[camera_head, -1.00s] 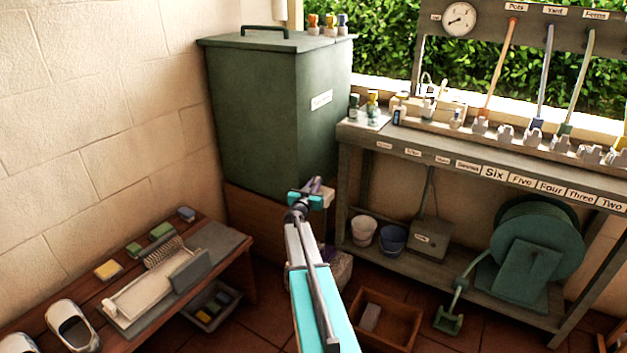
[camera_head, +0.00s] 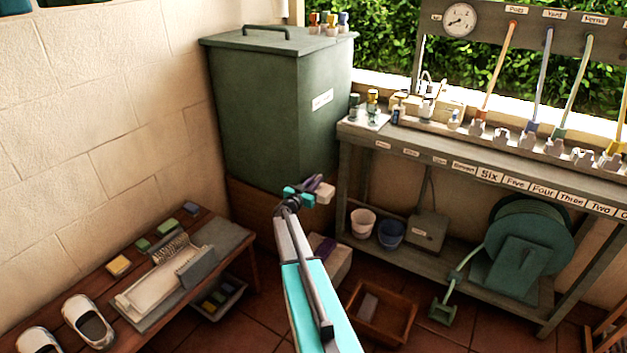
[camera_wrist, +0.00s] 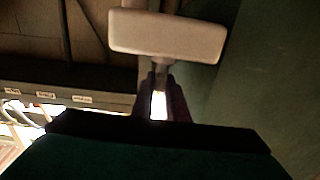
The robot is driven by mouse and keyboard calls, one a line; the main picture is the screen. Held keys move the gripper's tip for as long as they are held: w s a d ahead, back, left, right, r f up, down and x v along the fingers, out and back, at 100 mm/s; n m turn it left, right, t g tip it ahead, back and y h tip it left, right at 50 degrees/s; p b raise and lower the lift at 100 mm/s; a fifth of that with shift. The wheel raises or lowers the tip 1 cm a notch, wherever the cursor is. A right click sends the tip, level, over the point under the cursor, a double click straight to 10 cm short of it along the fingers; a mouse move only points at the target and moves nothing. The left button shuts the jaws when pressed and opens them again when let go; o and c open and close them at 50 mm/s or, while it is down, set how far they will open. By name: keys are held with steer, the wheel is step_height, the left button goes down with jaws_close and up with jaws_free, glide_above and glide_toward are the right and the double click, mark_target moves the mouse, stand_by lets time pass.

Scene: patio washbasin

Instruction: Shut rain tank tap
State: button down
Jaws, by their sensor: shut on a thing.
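The dark green rain tank (camera_head: 270,120) stands in the corner on a brown base, with a white label on its side. By its lower front edge is a pale block-shaped tap handle (camera_head: 325,193). My gripper (camera_head: 312,185) is at this handle. In the wrist view the handle is a pale crossbar (camera_wrist: 168,35) on a short stem, and my gripper's fingers (camera_wrist: 166,97) are shut on the stem side of it. The tank's wall (camera_wrist: 245,80) fills the right of that view. The tap's body and spout are hidden, and I cannot tell how far it is turned.
A grey workbench (camera_head: 370,140) with bottles and taps is right of the tank. Under it are two buckets (camera_head: 391,236) and a green hose reel (camera_head: 525,250). A low wooden bench (camera_head: 80,275) is at left. A wooden crate (camera_head: 385,310) and a pale block (camera_head: 330,262) stand on the floor.

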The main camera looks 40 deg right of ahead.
steer(key=shift+s+d+f+m+g+p, duration=0.1)
steer(key=shift+s+f+m+g+p, duration=0.1)
steer(key=shift+s+m+g+p, duration=0.35)
steer(key=c, duration=1.8)
jaws_free()
steer(key=shift+w, duration=0.1)
steer(key=shift+o, duration=0.3)
steer(key=shift+w+r+n, duration=0.1)
steer(key=shift+w+n, duration=0.05)
steer(key=shift+n, duration=0.1)
steer(key=shift+w+a+r, duration=0.1)
steer(key=shift+a, duration=0.1)
steer(key=shift+a, duration=0.55)
steer(key=v, duration=1.2)
steer(key=shift+s+a, duration=0.2)
steer(key=shift+s, duration=0.1)
